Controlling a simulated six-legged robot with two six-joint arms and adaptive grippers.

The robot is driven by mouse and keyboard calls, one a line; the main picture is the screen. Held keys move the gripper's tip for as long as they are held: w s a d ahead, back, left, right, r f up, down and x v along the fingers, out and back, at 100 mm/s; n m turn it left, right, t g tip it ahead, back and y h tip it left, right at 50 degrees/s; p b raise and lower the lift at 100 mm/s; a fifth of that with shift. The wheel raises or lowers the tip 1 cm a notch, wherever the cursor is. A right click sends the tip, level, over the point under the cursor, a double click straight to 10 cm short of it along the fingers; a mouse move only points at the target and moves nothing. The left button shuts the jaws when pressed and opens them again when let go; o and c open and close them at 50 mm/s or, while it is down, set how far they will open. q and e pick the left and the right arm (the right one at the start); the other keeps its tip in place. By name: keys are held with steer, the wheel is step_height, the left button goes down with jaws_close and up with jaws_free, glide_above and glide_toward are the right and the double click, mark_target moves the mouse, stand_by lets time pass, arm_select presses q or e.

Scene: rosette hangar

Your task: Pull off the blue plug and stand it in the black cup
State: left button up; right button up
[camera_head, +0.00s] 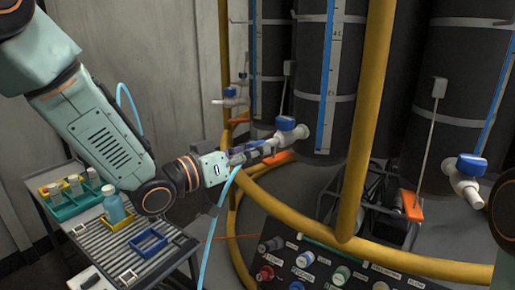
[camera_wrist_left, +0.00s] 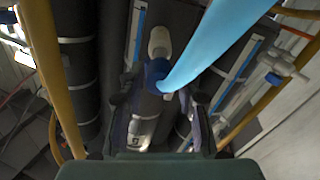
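My left gripper (camera_head: 268,147) reaches toward a white tap with a blue handle (camera_head: 286,123) on a dark drum. In the left wrist view the fingers (camera_wrist_left: 160,105) are apart. The blue handle (camera_wrist_left: 157,72) and white fitting (camera_wrist_left: 159,42) show between and beyond their tips; I cannot tell whether they touch. A light blue hose (camera_wrist_left: 225,40) crosses in front. A panel at the bottom of the head view bears several coloured knobs or plugs, one of them blue (camera_head: 296,286) and cut by the frame edge. I cannot make out a black cup. My right gripper is not in view.
A yellow pipe frame (camera_head: 366,120) stands right of the gripper, before the dark drums. Another blue-handled tap (camera_head: 466,170) is at right.

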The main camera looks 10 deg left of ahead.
arm_select(q)
jaws_close()
steer(key=shift+a, duration=0.1)
stand_by(0.3)
steer(key=shift+p+v, duration=1.7)
steer(key=shift+v, duration=1.1)
steer(key=shift+s, duration=0.2)
